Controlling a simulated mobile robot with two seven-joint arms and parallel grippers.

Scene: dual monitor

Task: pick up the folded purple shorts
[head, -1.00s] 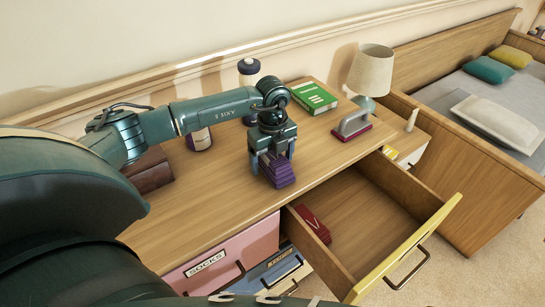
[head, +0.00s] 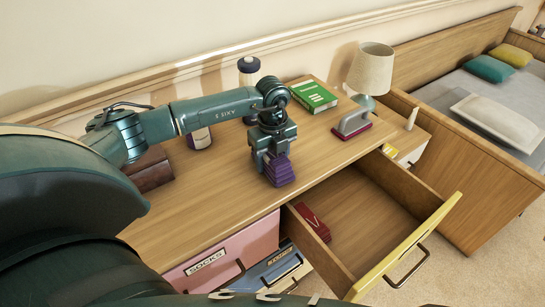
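The folded purple shorts (head: 279,174) lie on the wooden dresser top (head: 225,205), near its front edge. My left gripper (head: 274,158) points down over them, with its fingers on either side of the shorts. The fingers look shut on the shorts, which still seem to rest on the dresser top. The gripper hides the upper back part of the shorts.
A yellow-fronted drawer (head: 407,250) stands open to the right, with a dark red folded item (head: 313,222) inside. The dresser top's front left is clear.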

